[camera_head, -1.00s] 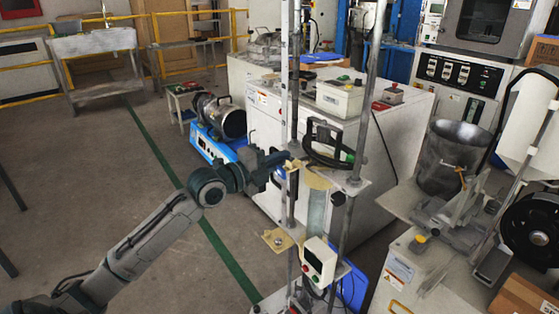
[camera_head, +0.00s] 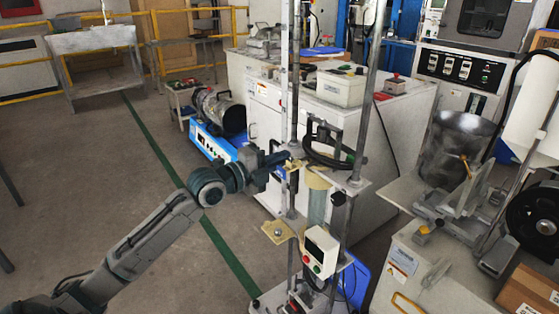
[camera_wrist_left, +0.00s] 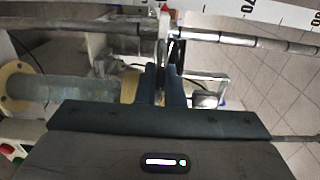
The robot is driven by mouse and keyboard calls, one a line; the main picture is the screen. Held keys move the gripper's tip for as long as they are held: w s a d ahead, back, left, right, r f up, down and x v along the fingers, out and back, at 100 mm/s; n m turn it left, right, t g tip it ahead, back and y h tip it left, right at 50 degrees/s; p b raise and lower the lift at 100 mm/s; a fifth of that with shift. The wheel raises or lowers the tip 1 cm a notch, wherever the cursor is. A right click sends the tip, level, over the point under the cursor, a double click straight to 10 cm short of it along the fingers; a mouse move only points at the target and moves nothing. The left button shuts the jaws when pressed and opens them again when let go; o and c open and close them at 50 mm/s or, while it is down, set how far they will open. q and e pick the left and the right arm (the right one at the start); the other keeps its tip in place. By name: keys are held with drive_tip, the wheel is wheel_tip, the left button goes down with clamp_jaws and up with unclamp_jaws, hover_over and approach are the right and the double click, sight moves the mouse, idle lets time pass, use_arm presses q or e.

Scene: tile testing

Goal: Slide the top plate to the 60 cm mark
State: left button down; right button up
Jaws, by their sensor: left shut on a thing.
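A tall test stand has upright metal rods and a ruler (camera_head: 284,60) with numbers. The top plate (camera_head: 358,187) is pale and sits partway up the rods, with a dark hose loop over it. My left gripper (camera_head: 283,160) is at the plate's left side, beside the rods. In the left wrist view its fingers (camera_wrist_left: 167,88) are shut on a thin dark part in front of the rods. My right gripper is not in view.
A lower tan plate (camera_head: 279,231) and a white control box (camera_head: 320,252) are below on the stand. A white cabinet (camera_head: 268,110) is close behind. A bench (camera_head: 413,259) with equipment stands at the right. The floor at left is open.

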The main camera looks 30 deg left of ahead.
use_arm(q)
drive_tip(key=shift+f, duration=0.45)
drive_tip(key=c, duration=1.6)
unclamp_jaws()
drive_tip(key=shift+r, duration=0.25)
drive_tip(key=shift+o, duration=0.2)
drive_tip(key=shift+s, duration=0.1)
drive_tip(key=p+v, duration=0.7)
drive_tip(key=p, duration=0.2)
